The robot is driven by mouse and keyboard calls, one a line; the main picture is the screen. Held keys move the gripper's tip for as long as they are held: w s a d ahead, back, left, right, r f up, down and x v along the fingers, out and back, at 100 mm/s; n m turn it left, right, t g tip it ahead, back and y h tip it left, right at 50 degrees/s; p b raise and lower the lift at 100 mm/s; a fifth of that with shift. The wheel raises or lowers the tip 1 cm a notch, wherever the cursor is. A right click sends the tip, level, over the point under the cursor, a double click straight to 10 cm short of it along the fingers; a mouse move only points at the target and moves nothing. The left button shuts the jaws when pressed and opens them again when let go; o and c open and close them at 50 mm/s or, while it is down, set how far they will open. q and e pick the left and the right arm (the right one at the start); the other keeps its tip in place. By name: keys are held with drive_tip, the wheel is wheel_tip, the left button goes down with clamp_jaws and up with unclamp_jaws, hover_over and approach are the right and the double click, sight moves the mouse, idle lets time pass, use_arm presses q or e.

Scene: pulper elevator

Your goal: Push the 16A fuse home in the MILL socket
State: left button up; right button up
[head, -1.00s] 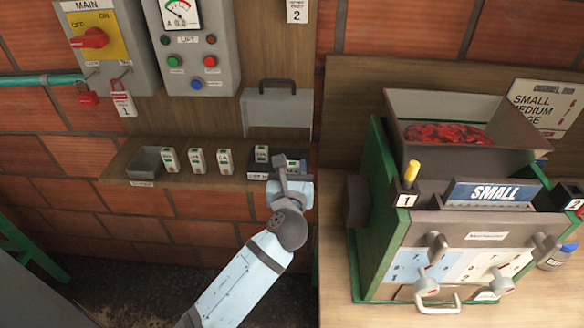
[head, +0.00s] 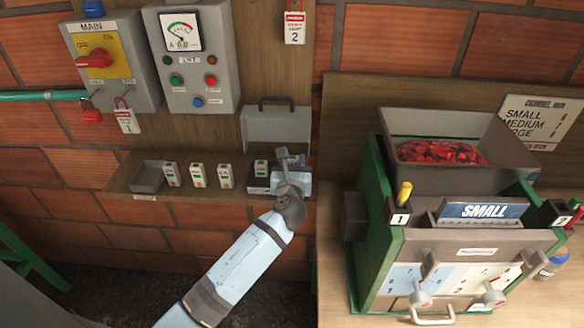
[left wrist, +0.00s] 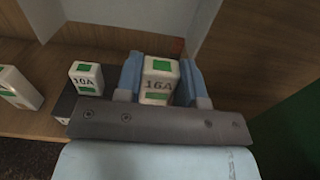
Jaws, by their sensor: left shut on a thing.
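My left gripper (head: 292,160) is over the right end of the dark socket block (head: 258,184) on the wall shelf. In the left wrist view its two blue fingers (left wrist: 160,82) are shut on a white fuse marked 16A (left wrist: 159,83), with green patches. The fuse looks upright. Its lower end and the socket under it are hidden, so I cannot tell how deep it sits. Another white fuse (left wrist: 86,76), apparently marked 10A, stands on the dark block just left; it also shows in the head view (head: 261,168). The MILL label is not readable. My right gripper is not in view.
Several white fuses (head: 197,175) stand on the shelf (head: 120,183) left of the block, beside a grey tray (head: 146,177). A grey cover with a handle (head: 276,130) is on the board behind. A green-framed machine (head: 367,230) stands close on the right.

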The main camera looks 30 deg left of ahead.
use_arm(q)
drive_tip(key=x, duration=0.3)
drive_tip(key=shift+w+a+f+p, duration=0.1)
drive_tip(key=shift+w+p, duration=0.1)
drive_tip(key=shift+p, duration=0.15)
drive_tip(key=shift+f, duration=0.2)
drive_tip(key=shift+r+p, duration=0.1)
drive_tip(key=shift+p, duration=0.25)
drive_tip(key=shift+f, duration=0.9)
idle(1.6)
drive_tip(key=shift+f+b, duration=0.7)
drive_tip(key=shift+f, duration=0.65)
idle(1.2)
drive_tip(key=o, duration=1)
